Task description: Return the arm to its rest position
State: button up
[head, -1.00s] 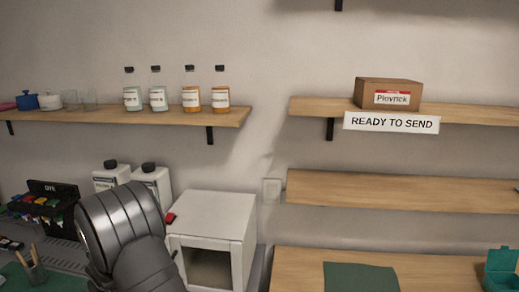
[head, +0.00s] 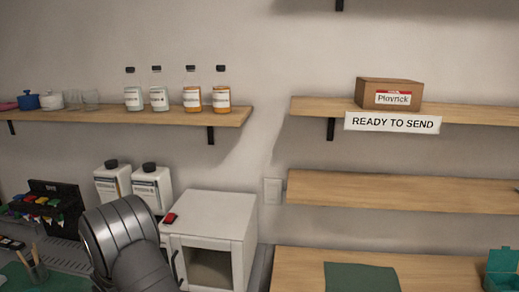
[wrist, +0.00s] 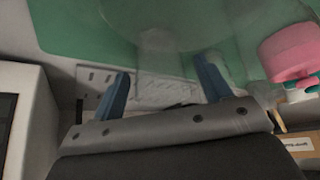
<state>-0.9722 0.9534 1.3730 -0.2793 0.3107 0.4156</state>
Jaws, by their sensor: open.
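My gripper (wrist: 165,90) shows in the wrist view with its two blue fingers spread apart. Nothing is visibly held between them. Beyond the fingers are a pale slotted panel and a green surface (wrist: 85,25). In the head view only a dark grey rounded link of my arm shows at the lower left, in front of the white box-shaped cabinet. The gripper itself is out of the head view.
A white cabinet (head: 215,215) with a red item on top stands close right of my arm. White bottles (head: 151,188) stand behind it. A cardboard box (head: 389,94) sits on the right shelf. A pink object (wrist: 290,52) is right of my gripper.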

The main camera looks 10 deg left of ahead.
jog(key=shift+x, duration=0.85)
notch_tip(320, 180, up, 10)
jog(key=w+d+m+h, duration=0.1)
jog(key=d+m, duration=0.4)
jog(key=d, duration=0.8)
jog(key=w+d+m+h, duration=0.2)
jog(key=d+m+h, duration=0.2)
jog(key=d, duration=0.9)
jog(key=w+d+m+t+h, duration=0.1)
jog(key=d+m, duration=0.5)
jog(key=d, duration=0.8)
jog(key=shift+w+d+h, duration=0.1)
jog(key=shift+w+h, duration=0.05)
jog(key=shift+h, duration=0.55)
